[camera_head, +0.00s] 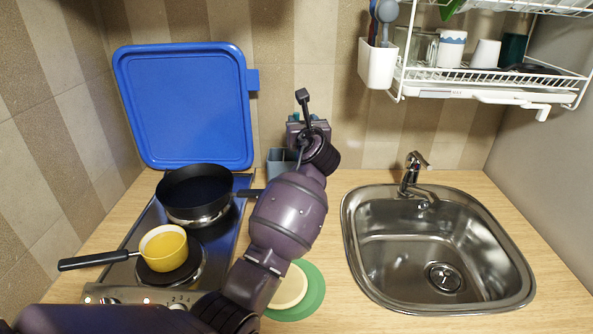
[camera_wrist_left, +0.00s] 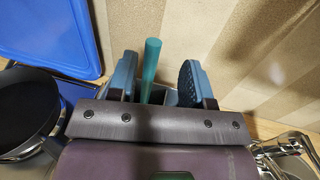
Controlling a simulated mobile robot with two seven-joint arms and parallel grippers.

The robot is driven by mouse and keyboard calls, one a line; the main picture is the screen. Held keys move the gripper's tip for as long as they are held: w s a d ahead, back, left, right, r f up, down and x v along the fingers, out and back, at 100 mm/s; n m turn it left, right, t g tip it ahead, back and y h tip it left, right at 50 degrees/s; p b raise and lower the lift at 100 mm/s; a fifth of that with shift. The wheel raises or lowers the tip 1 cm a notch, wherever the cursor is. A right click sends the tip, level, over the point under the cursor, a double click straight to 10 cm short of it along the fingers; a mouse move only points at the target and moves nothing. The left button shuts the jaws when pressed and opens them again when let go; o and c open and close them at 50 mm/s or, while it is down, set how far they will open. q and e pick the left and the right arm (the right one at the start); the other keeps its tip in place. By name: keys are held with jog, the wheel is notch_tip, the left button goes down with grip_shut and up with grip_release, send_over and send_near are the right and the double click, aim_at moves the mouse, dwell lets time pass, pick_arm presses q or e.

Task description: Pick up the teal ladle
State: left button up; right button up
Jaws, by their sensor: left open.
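A teal handle (camera_wrist_left: 151,65), which looks like the ladle's, stands nearly upright between my left gripper's two fingers in the left wrist view. Gaps show on both sides of it. Any ladle head is hidden. My left gripper (camera_head: 308,122) is open at the back of the counter in the head view, in front of the wall. A grey-blue utensil holder (camera_head: 279,161) stands beside and partly behind my left arm, which covers much of it. My right gripper is out of view.
The raised blue hob lid (camera_head: 185,105) stands left of the gripper. A black pan (camera_head: 195,190) and a yellow saucepan (camera_head: 164,249) sit on the hob. A sink (camera_head: 440,250) is at right. A white dish rack (camera_head: 490,80) and utensil cup (camera_head: 377,64) hang above.

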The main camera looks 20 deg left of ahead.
aim_at(295, 115)
pick_arm(q)
jog(key=x, duration=0.2)
jog(key=b+x, duration=0.1)
jog(key=x, duration=0.2)
jog(key=shift+s+a+f, duration=0.1)
jog(key=shift+a+f, duration=0.15)
jog(key=shift+a, duration=0.15)
jog(key=shift+w+a+r, duration=0.1)
jog(key=shift+w+a, duration=0.1)
jog(key=shift+w, duration=0.3)
jog(key=shift+c, duration=0.2)
grip_shut()
